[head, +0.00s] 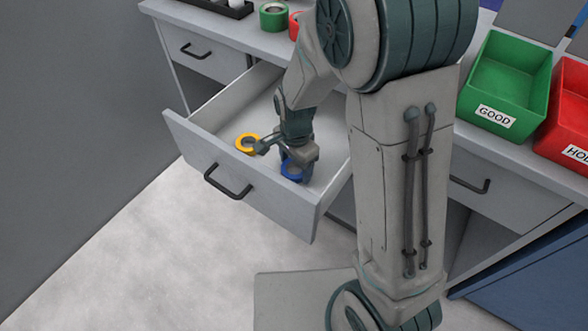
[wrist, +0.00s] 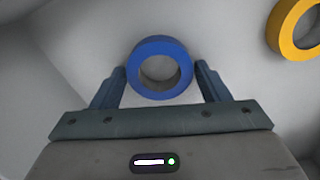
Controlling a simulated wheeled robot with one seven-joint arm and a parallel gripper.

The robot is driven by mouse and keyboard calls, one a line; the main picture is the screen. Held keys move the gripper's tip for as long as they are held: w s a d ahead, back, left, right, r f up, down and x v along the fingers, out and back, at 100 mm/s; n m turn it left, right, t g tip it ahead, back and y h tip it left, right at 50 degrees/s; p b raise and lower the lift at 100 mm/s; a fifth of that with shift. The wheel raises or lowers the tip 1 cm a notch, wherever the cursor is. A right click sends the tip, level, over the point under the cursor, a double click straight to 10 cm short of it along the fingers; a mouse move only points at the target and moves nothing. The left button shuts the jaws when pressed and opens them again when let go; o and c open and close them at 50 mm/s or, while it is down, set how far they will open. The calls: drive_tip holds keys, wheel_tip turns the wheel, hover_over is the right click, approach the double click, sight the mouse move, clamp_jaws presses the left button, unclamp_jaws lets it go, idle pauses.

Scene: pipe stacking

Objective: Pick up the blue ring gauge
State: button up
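The blue ring gauge (head: 292,170) lies in the open drawer in the head view, partly hidden by my gripper (head: 288,155). In the wrist view the blue ring gauge (wrist: 140,58) lies flat, with its near part between the two fingertips of my gripper (wrist: 161,75). The fingers stand apart, one on each side of the ring. A narrow gap shows between each finger and the ring. I cannot tell how high the fingertips are above the drawer floor.
A yellow ring (head: 247,143) lies in the drawer (head: 258,193) left of the blue one; it also shows in the wrist view (wrist: 290,28). The drawer walls surround my gripper. Green and red rings (head: 273,17) and green GOOD (head: 510,75) and red bins stand on the counter.

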drive_tip(key=c, duration=0.6)
drive_tip(key=shift+r+p, duration=1.5)
drive_tip(key=shift+r, duration=3.5)
drive_tip(key=shift+c, duration=0.2)
